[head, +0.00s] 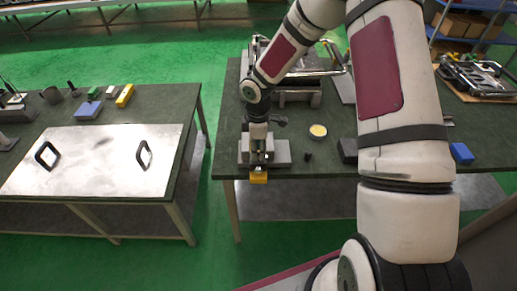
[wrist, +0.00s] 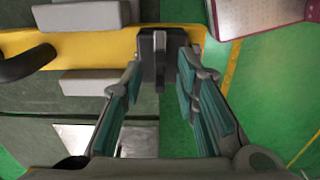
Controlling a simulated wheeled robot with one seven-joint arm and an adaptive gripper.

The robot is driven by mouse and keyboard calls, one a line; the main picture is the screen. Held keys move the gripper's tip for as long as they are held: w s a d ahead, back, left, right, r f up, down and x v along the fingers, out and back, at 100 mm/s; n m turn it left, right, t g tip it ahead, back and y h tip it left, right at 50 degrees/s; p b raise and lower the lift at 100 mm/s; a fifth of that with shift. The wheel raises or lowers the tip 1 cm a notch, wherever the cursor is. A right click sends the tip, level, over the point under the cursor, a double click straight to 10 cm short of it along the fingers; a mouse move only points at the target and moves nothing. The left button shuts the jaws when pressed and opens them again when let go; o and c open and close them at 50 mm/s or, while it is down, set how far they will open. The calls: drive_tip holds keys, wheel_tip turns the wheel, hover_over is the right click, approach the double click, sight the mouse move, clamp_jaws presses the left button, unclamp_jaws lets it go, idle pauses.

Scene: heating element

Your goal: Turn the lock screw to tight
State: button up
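My gripper (wrist: 160,76) is open, with its two teal-padded fingers apart. In the head view my gripper (head: 258,143) points down over a grey fixture (head: 282,153) at the table's front edge. A small dark block (wrist: 153,46) with a narrow part hanging from it lies just beyond and between the fingertips; it seems to be the lock screw, but its turn position cannot be told. It sits at the end of a yellow piece (wrist: 95,47), whose front also shows in the head view (head: 258,177). I cannot tell whether the fingers touch the dark block.
Grey blocks (wrist: 95,83) flank the yellow piece, and a black rounded part (wrist: 22,65) is at left. A round yellow-topped item (head: 318,131) and a blue block (head: 461,153) stand on the table. Left, another table holds a metal plate (head: 95,165) with handles. Green floor lies between.

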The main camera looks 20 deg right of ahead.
drive_tip(key=shift+f, duration=0.1)
clamp_jaws()
drive_tip(key=shift+m, duration=0.3)
drive_tip(key=m, duration=1.1)
drive_tip(key=shift+m+b, duration=0.4)
drive_tip(key=m, duration=0.5)
drive_tip(key=shift+m, duration=0.4)
